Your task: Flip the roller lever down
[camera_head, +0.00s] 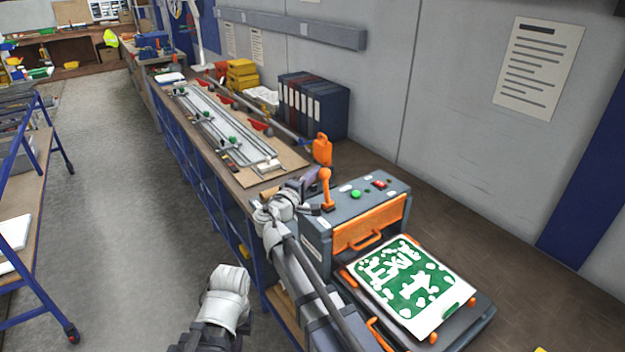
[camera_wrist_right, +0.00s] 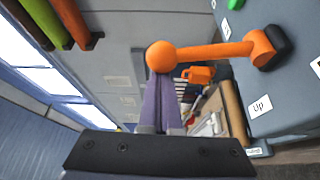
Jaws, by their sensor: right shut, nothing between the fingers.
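The roller lever (camera_head: 326,188) is orange with a ball knob and stands up at the left end of the grey machine (camera_head: 350,203). In the right wrist view the lever (camera_wrist_right: 212,52) runs from its ball at the middle to its pivot at the right. My right gripper (camera_head: 318,180) is beside the knob, its purple fingers shut and empty. In the right wrist view the fingertips (camera_wrist_right: 162,80) are at the ball; I cannot tell whether they touch it. My left gripper is not in view.
A label reading "Up" (camera_wrist_right: 261,105) is on the machine's side. A green and white Exit sign (camera_head: 446,312) lies on the machine's bed. Dark binders (camera_head: 320,108) stand farther back.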

